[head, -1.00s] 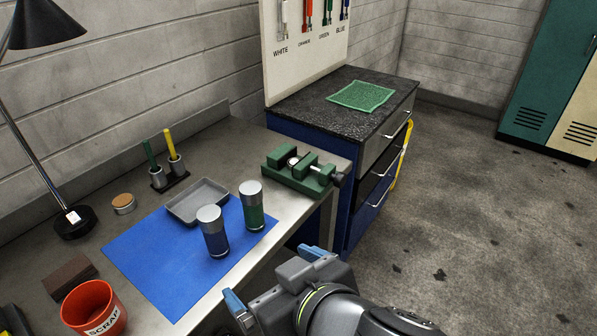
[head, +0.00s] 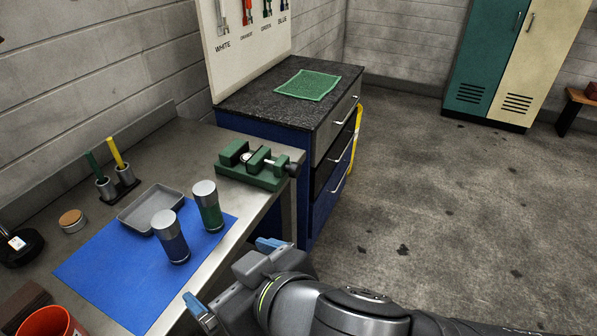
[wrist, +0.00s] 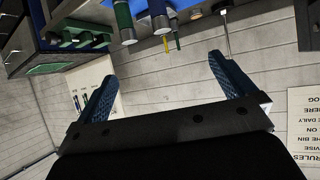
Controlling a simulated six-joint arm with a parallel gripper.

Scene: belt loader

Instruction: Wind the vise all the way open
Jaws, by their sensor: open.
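The green vise (head: 254,166) sits at the right end of the metal bench, by its front corner. A round metal piece (head: 245,157) shows between its jaws. Its screw end and dark handle (head: 292,169) face right, toward the bench edge; the handle is small and hard to make out. My gripper (head: 228,272) is in front of the bench edge, nearer the camera than the vise and apart from it. Its blue fingers are spread wide with nothing between them, as the wrist view (wrist: 168,88) also shows. In the wrist view the vise (wrist: 80,40) appears upside down at the upper left.
Two silver-capped canisters, one blue (head: 170,237) and one green (head: 208,206), stand on the blue mat (head: 95,275). A grey tray (head: 130,222) lies behind them. A dark-topped cabinet (head: 330,90) stands beyond the vise.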

